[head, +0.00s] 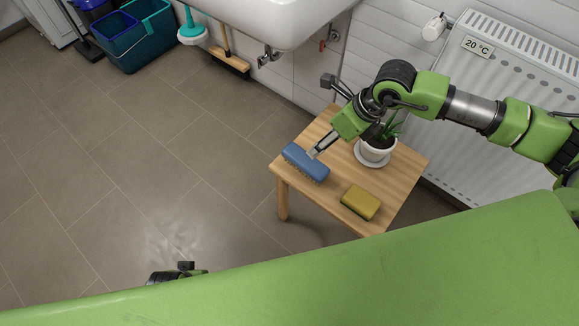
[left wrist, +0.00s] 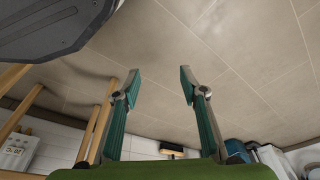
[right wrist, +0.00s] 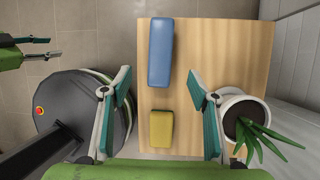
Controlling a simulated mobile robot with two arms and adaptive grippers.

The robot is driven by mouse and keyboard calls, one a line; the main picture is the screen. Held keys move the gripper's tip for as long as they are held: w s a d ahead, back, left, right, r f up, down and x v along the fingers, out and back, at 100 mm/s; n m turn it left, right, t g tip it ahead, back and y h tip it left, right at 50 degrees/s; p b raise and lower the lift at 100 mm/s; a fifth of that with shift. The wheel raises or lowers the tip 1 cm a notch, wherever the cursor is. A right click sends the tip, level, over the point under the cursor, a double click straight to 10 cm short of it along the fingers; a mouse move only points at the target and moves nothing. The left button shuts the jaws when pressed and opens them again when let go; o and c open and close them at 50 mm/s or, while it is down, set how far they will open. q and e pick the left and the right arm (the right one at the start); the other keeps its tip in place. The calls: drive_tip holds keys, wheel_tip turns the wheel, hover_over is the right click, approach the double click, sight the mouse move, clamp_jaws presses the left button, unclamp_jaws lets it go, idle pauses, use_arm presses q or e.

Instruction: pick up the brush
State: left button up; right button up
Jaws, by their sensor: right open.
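The brush (head: 308,165) has a blue back and bristles pointing down, and lies near the left edge of a small wooden table (head: 400,172). In the right wrist view the brush (right wrist: 160,52) lies lengthwise, ahead of and between the fingers. My right gripper (head: 314,153) hangs over the brush; its fingers (right wrist: 159,80) are spread with nothing between them. I cannot tell whether a fingertip touches the brush. My left gripper (left wrist: 160,78) is open and empty, low and away from the table; only a bit of that arm shows in the head view.
A yellow sponge (head: 360,203) lies on the table near its front edge. A potted plant (head: 375,151) stands at the table's right side, close to my right arm. A sink (head: 275,20) and radiator (head: 510,80) line the wall. The floor to the left is free.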

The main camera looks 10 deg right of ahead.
drive_tip(key=b, duration=0.1)
hover_over(306, 158)
drive_tip(key=s+d, duration=0.2)
drive_tip(key=f, duration=0.7)
drive_tip(key=shift+w+a, duration=0.1)
drive_tip(key=shift+w, duration=0.1)
drive_tip(key=b+x, duration=0.1)
drive_tip(key=x, duration=0.5)
drive_tip(key=shift+w+a, duration=0.1)
drive_tip(key=shift+a, duration=0.05)
use_arm(q)
drive_tip(key=w+v, duration=0.1)
drive_tip(key=v, duration=0.7)
drive_tip(key=shift+w+d+r+t, duration=0.2)
drive_tip(key=shift+w+t, duration=0.1)
drive_tip(key=shift+w, duration=0.5)
drive_tip(key=shift+s+r, duration=0.1)
drive_tip(key=shift+r, duration=0.1)
use_arm(e)
drive_tip(key=shift+f, duration=0.2)
use_arm(q)
drive_tip(key=shift+r+b, duration=0.3)
drive_tip(key=shift+r, duration=0.1)
use_arm(e)
drive_tip(key=c, duration=1.3)
